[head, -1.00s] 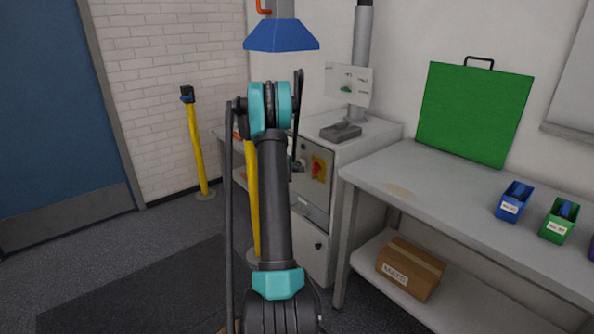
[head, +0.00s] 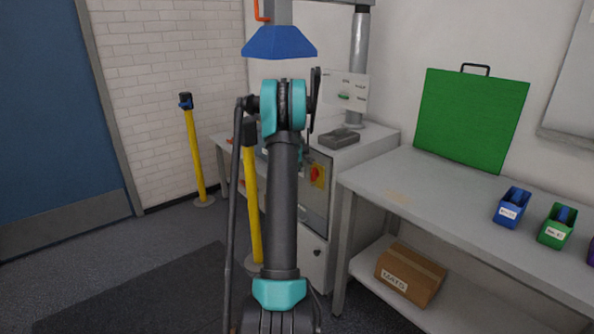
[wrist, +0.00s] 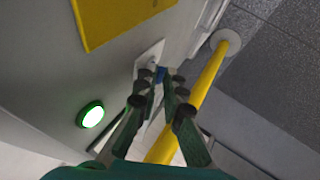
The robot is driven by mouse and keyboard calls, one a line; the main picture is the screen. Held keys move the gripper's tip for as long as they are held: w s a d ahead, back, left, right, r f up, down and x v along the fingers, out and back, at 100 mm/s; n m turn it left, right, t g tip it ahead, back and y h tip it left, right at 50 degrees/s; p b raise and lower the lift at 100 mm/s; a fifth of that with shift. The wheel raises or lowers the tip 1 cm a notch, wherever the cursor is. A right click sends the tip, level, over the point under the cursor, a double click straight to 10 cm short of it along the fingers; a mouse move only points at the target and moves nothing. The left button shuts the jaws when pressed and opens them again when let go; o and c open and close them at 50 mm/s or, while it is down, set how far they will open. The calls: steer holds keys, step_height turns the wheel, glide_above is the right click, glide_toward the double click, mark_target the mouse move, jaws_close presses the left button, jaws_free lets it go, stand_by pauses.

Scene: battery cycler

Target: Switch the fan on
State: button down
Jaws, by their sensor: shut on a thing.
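The wrist view shows my gripper (wrist: 157,92) at a white plate (wrist: 150,58) on the pale cabinet face. Its fingers are drawn together on a small switch at that plate, mostly hidden between the fingertips. A little blue shows just past the tips. A round green button (wrist: 92,115) beside the fingers is lit. In the head view my arm hides the gripper and this part of the cabinet (head: 345,165). A red and yellow rotary switch (head: 317,175) shows on the cabinet's front. I cannot make out the fan itself.
A yellow post (wrist: 205,82) stands close beside my gripper. Another yellow post (head: 196,155) is by the brick wall. A blue hood (head: 279,42) hangs above the arm. The grey bench (head: 430,195) at right holds bins and a green panel (head: 470,118).

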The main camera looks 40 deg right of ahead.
steer(key=shift+d, duration=0.1)
steer(key=c, duration=1.6)
jaws_free()
steer(key=shift+v, duration=4)
